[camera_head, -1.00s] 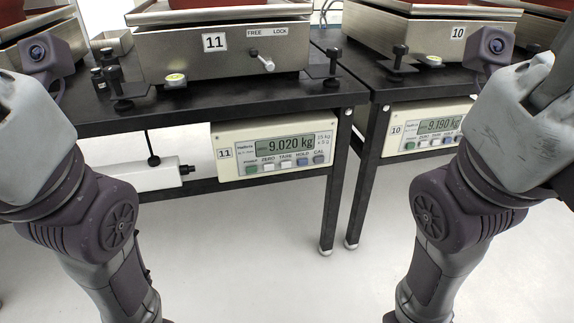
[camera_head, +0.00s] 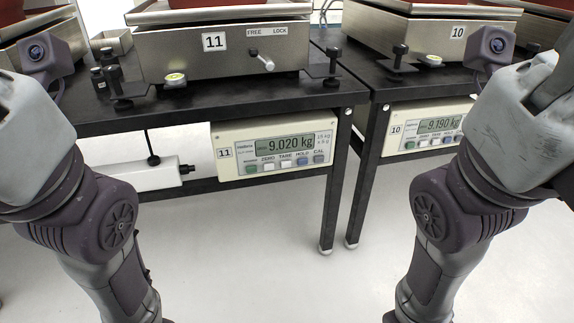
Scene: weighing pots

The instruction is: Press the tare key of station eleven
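The station eleven indicator (camera_head: 226,136) hangs under the front of the black table and carries an "11" label. Its display (camera_head: 284,146) reads 9.020 kg. Below it is a row of keys: a green one at the left, then ZERO, TARE, HOLD and CAL. The tare key (camera_head: 285,164) is a small pale key in the middle of the row, under its TARE label. Nothing touches or covers it. My arms stand at the left and right edges, well apart from the indicator. Neither gripper's fingers show in this view.
Scale eleven (camera_head: 165,64) stands on the black table (camera_head: 215,110), with a FREE/LOCK lever (camera_head: 262,61) on its front. The station ten indicator (camera_head: 396,141) is to the right, reading 9.190 kg. A white box (camera_head: 150,178) hangs left of indicator eleven. The floor in front is clear.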

